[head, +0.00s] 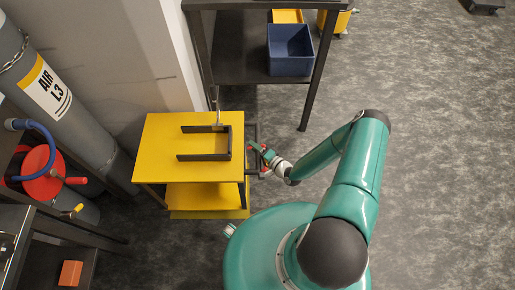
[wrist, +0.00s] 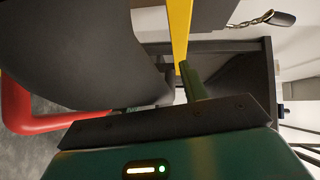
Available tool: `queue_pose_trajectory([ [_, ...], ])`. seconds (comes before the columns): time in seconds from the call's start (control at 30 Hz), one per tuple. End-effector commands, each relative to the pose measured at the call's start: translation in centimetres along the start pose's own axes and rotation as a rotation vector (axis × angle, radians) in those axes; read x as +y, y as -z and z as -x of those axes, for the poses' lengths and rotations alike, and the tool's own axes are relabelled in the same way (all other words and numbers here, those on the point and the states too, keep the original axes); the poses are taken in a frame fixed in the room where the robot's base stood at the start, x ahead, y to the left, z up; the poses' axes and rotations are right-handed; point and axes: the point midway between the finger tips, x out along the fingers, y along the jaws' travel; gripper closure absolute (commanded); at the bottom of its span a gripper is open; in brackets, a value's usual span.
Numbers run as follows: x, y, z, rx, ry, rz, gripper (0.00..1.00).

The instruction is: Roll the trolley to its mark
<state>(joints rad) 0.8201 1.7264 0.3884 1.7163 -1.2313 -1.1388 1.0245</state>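The yellow trolley (head: 212,170) stands left of centre in the head view, with a dark U-shaped frame (head: 229,143) on its top and lower yellow shelves beneath. A dark handle (head: 256,133) shows along its right side. My gripper (head: 260,152) reaches this handle side from the right. In the wrist view a yellow edge (wrist: 180,28) rises near a green finger (wrist: 192,82), and a red bar (wrist: 35,119) curves at the left. The fingertips are too small and too covered to tell whether they grip the handle. I cannot make out a floor mark.
A dark bench (head: 237,54) with a blue bin (head: 290,50) stands behind the trolley. Grey gas cylinders (head: 58,103), a red reel (head: 42,172) and a dark table (head: 82,232) are at left. An orange block (head: 70,273) lies lower left.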

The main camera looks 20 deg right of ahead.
Motion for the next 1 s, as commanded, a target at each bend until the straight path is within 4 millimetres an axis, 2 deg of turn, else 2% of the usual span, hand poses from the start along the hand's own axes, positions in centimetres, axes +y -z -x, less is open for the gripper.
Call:
queue_pose_trajectory([
  [0.27,0.1,0.2,0.2,0.003,-0.002,0.002,0.57],
  [0.43,0.1,0.3,1.5,0.004,-0.004,0.002,0.57],
  [0.57,0.1,0.3,3.9,0.004,-0.004,0.001,0.57],
  [0.8,0.1,0.3,9.3,0.004,-0.004,0.001,0.57],
  [1.0,0.1,0.2,12.7,0.004,-0.003,0.002,0.57],
])
